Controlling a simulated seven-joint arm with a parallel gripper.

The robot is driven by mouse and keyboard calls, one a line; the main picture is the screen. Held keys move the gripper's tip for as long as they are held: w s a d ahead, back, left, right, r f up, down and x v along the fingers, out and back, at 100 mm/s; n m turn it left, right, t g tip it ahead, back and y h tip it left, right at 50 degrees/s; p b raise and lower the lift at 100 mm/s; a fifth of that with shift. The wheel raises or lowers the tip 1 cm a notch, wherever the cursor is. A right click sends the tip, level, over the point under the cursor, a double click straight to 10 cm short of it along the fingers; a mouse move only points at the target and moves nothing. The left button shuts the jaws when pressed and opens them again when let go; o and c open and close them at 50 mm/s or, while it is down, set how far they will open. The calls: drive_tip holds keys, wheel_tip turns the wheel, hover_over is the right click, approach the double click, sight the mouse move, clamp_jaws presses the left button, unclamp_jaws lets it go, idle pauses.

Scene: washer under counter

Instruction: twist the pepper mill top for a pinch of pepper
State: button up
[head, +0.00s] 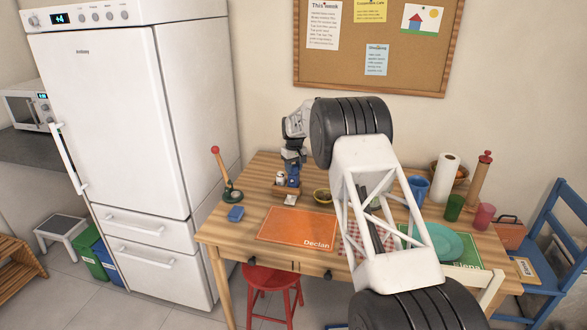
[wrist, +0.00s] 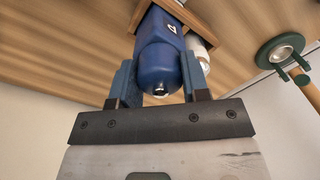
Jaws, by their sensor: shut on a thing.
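The blue pepper mill (wrist: 158,45) has a small metal knob at its top end, and a small white mark shows on its side. In the wrist view my gripper (wrist: 159,80) has its two blue fingers on either side of the mill's top, closed on it. The mill's lower end is at a wooden caddy (wrist: 198,17); I cannot tell whether it rests on the caddy's floor. In the head view my gripper (head: 292,165) points down over the caddy (head: 287,190), and the mill is small and partly hidden there.
A white shaker (head: 280,178) stands beside the mill. A red-knobbed lever on a green base (head: 231,195) and a blue box (head: 236,214) are to the left. The orange placemat (head: 297,224) lies bare in front.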

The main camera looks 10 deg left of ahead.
sight(294, 165)
drive_tip(key=shift+m, duration=2.2)
drive_tip(key=o, duration=0.9)
drive_tip(key=shift+r, duration=0.15)
drive_tip(key=shift+d+r, duration=0.1)
drive_tip(key=shift+r, duration=3.7)
drive_tip(key=shift+o, duration=0.2)
